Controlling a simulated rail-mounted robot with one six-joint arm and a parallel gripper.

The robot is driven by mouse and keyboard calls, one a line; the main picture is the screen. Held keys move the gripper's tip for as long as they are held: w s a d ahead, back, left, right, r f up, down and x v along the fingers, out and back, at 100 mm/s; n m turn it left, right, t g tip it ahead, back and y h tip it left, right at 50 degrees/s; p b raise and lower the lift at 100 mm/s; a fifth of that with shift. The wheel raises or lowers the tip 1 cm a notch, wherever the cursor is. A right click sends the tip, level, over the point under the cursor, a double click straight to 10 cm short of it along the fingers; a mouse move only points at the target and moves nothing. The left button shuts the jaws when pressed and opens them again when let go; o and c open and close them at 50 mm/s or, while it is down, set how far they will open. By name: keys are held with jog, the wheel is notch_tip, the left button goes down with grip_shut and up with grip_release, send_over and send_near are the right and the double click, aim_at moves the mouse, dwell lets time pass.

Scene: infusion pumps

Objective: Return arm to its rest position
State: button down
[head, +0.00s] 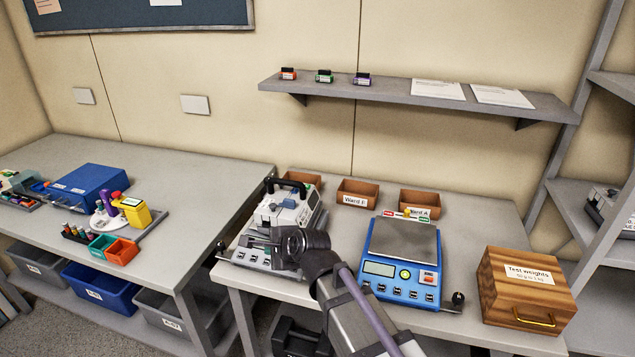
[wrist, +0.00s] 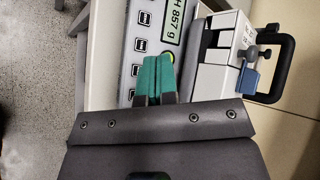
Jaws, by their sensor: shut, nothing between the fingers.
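My gripper shows in the wrist view (wrist: 153,78) with its two green fingertips together and nothing between them. In the head view my arm reaches in from the bottom, and the gripper (head: 258,240) points left over the front of a grey scale. A white and grey infusion pump (head: 285,208) with a black handle sits on that scale. In the wrist view the pump (wrist: 228,45) lies to the right of the fingertips. The scale's display (wrist: 170,20), partly cut off, reads "857 g" and lies just beyond the fingertips. I cannot tell whether they touch the scale.
A blue scale (head: 401,260) with an empty plate stands right of my arm. A wooden test weights box (head: 524,290) is at the right. Small brown bins (head: 357,193) line the back. A shelf (head: 400,92) hangs above. The left table (head: 215,185) has free room at its right.

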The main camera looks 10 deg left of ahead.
jog(key=s+f+n, duration=0.1)
jog(key=n, duration=0.1)
jog(key=s+d+f+n+g+h, duration=0.1)
jog(key=n, duration=0.1)
jog(key=s+d+n+g, duration=0.1)
jog(key=n, duration=0.1)
jog(key=shift+s+d+f+h, duration=0.2)
jog(key=shift+f+h, duration=0.1)
jog(key=shift+f, duration=0.1)
jog(key=s+d+f+n+g+h, duration=0.1)
jog(key=s+d+n+h, duration=0.1)
jog(key=d, duration=0.9)
jog(key=s+d+n+g+h, duration=0.2)
jog(key=s+d, duration=0.1)
jog(key=d, duration=0.8)
jog(key=s+d+f+n+g+h+p, duration=0.1)
jog(key=s+d+n+h, duration=0.1)
jog(key=d, duration=0.9)
jog(key=shift+s+d+f+n+g, duration=0.3)
jog(key=shift+s+d+f+n, duration=0.1)
jog(key=shift+s, duration=0.25)
